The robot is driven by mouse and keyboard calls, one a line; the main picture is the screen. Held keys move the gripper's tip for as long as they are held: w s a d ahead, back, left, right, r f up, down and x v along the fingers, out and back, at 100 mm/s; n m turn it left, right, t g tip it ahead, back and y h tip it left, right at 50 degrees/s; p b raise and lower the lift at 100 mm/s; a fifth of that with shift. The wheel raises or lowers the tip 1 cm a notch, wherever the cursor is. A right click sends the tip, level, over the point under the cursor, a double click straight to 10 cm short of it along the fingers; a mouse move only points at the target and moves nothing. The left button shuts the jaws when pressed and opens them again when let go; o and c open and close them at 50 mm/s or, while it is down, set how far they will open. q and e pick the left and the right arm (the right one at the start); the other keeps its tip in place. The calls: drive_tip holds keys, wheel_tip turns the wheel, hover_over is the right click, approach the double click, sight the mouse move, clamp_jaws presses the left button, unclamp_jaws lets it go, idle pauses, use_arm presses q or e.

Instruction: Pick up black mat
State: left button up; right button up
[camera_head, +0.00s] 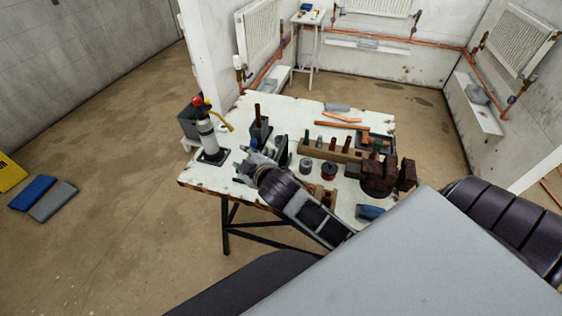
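A small dark square that looks like the black mat (221,159) lies flat at the left end of the white worktable (240,116). A grey gas torch bottle with a red knob (206,133) stands on it and hides its middle. My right gripper (249,163) is low over the table's left part, to the right of the mat and apart from it. Its fingers are small and blend with dark items behind, so I cannot see whether they are open. My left gripper is not in view.
A dark holder (260,130) stands behind my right gripper. A wooden rack (325,151), rusty vise (385,174) and several tools crowd the table's right side. Blue (33,192) and grey (54,201) pads lie on the floor at left.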

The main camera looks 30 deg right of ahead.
drive_tip(key=w+a+r+n+t+y, duration=0.3)
drive_tip(key=a+r+n+y, duration=0.15)
drive_tip(key=r+n, duration=0.3)
drive_tip(key=w+a+r+n+t+y, duration=0.35)
drive_tip(key=a+r+n, duration=0.3)
drive_tip(key=r, duration=0.25)
drive_tip(key=s+a+n+g+y, duration=0.3)
drive_tip(key=a+n+g+y, duration=0.3)
drive_tip(key=n, duration=0.7)
drive_tip(key=s+a+n+g+y, duration=0.3)
drive_tip(key=a+n+g+y, duration=0.3)
drive_tip(key=n, duration=0.6)
drive_tip(key=d+f+n+g+h, duration=0.7)
drive_tip(key=d+f+n+h, duration=0.35)
drive_tip(key=d+f, duration=0.2)
drive_tip(key=w+d+n+h, duration=0.1)
drive_tip(key=d+h, duration=0.2)
drive_tip(key=d, duration=0.5)
drive_tip(key=w+d+n+h, duration=0.1)
drive_tip(key=d+h, duration=0.2)
drive_tip(key=d, duration=0.6)
drive_tip(key=d+n+h, duration=0.1)
drive_tip(key=d+h, duration=0.2)
drive_tip(key=d, duration=0.6)
drive_tip(key=shift+w+d+f+g, duration=0.1)
drive_tip(key=shift+w+f+g, duration=0.15)
drive_tip(key=shift+w+f, duration=0.15)
